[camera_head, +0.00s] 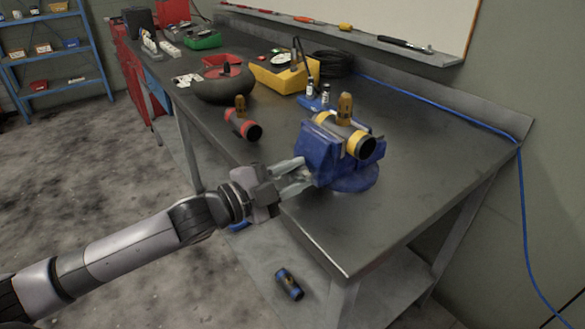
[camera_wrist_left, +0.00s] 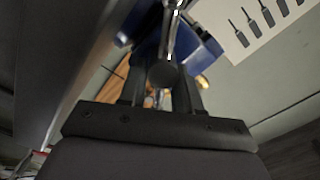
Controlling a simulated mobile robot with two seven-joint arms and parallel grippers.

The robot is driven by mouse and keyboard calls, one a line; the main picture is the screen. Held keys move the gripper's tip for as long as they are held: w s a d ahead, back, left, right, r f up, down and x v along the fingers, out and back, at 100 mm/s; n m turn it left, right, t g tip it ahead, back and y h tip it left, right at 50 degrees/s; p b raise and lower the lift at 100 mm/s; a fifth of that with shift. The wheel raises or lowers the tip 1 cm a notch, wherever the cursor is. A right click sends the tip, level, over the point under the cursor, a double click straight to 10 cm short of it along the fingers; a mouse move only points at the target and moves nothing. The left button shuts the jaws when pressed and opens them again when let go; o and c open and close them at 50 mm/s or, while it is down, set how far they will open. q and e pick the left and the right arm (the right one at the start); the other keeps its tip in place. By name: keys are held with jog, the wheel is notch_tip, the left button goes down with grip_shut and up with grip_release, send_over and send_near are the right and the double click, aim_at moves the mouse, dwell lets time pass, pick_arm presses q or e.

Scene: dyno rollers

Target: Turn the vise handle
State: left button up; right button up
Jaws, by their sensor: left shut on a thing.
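The blue vise (camera_head: 318,155) is mounted near the front edge of the grey workbench. A black cylinder with yellow bands (camera_head: 350,138) sits at its top, with an amber piece standing up from it. My left gripper (camera_head: 298,178) reaches in from the left to the vise's front side. In the left wrist view the vise handle (camera_wrist_left: 165,74) shows as a metal bar with a dark round knob, between the two fingers. The gripper is shut on the handle. In the head view the fingers hide most of the handle. My right gripper is not in view.
On the workbench (camera_head: 430,165) are a red-and-black cylinder (camera_head: 243,125), a dark bowl (camera_head: 224,86) and a yellow case (camera_head: 283,75). A blue cable (camera_head: 440,100) runs along the back. A blue-and-black cylinder (camera_head: 289,284) lies on the lower shelf. The bench right of the vise is clear.

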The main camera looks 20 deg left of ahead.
aim_at(288, 181)
pick_arm(q)
jog(key=shift+f+m+p, duration=0.15)
jog(key=shift+m+p, duration=0.05)
jog(key=shift+m, duration=0.75)
jog(key=shift+f+m+p, duration=0.15)
jog(key=shift+m+p, duration=0.05)
jog(key=shift+m, duration=0.75)
jog(key=shift+a, duration=0.1)
dwell(0.3)
jog(key=o, duration=1)
jog(key=shift+c, duration=0.2)
jog(key=shift+s+a, duration=0.25)
jog(key=shift+s, duration=0.2)
jog(key=b+v, duration=0.1)
jog(key=v, duration=0.3)
jog(key=shift+s+a+f, duration=0.1)
jog(key=shift+s+a, duration=0.05)
jog(key=shift+a, duration=0.1)
jog(key=shift+v, duration=0.8)
